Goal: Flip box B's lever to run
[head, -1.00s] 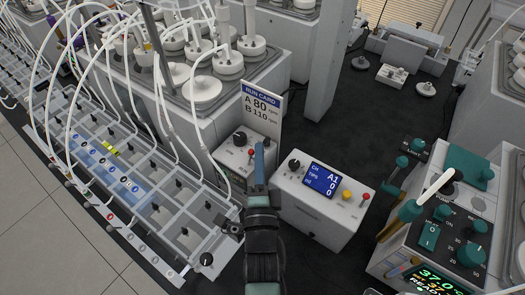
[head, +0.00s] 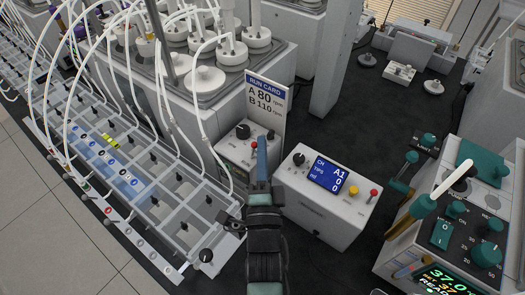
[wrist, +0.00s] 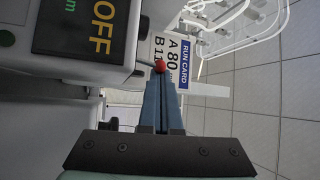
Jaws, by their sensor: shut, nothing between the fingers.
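No letter naming box B is readable on either box.
The run card (head: 266,100) reads A 80, B 110 rpm. Another white box (head: 322,208) with a blue screen, yellow button and red lever stands close to the right of my gripper. Clear trays (head: 180,200) lie left. A teal-knobbed unit (head: 440,240) stands right.

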